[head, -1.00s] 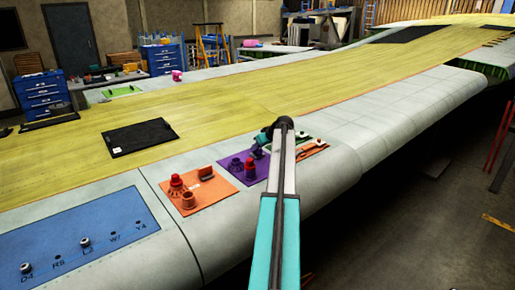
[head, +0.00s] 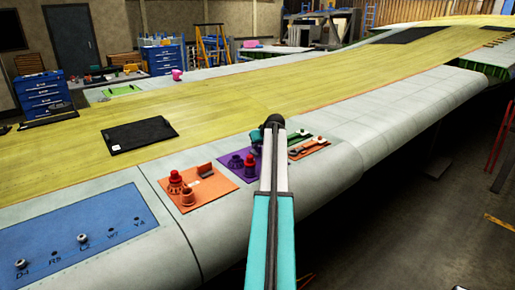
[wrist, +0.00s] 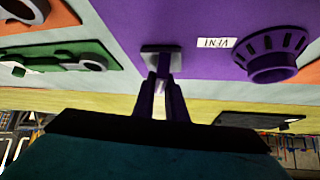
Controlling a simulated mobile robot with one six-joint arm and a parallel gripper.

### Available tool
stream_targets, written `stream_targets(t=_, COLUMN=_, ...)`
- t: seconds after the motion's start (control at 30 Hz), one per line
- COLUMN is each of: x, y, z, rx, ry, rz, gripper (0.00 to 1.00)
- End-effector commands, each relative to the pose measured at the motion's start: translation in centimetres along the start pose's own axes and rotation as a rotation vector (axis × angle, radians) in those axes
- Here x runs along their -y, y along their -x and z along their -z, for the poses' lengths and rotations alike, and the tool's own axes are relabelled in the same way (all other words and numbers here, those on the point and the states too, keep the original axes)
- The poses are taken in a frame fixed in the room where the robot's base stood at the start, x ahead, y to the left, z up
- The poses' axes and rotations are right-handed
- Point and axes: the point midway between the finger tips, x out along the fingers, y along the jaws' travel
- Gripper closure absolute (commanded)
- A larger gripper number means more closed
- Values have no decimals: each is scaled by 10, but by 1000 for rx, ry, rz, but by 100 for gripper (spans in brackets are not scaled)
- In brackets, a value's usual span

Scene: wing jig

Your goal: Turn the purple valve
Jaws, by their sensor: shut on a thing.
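The purple panel (wrist: 210,20) fills the upper middle of the wrist view, with a white VENT label (wrist: 216,43) on it. My gripper (wrist: 161,88) reaches it from below in that view. Its two fingers are shut on the purple valve (wrist: 161,55), a narrow grey-topped handle at the panel. The fingers hide part of the handle, so its exact turn is hard to tell. A round ribbed purple knob (wrist: 272,62) stands to the right, apart from the fingers. In the head view my arm hides the gripper and part of the purple panel (head: 237,171).
An orange panel (head: 213,183) with a red-topped knob lies left of the purple one. Green and orange panels (head: 312,146) lie to its right. A blue panel (head: 80,235) is at lower left. A black flat case (head: 138,134) lies on the yellow wing skin.

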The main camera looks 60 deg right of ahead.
Motion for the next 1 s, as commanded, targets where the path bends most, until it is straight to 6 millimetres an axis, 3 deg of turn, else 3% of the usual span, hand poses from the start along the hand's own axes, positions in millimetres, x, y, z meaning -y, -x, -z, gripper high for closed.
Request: stream_targets(t=1.0, x=-1, y=-2, z=-1, rx=0, ry=-451, rz=-454, gripper=100)
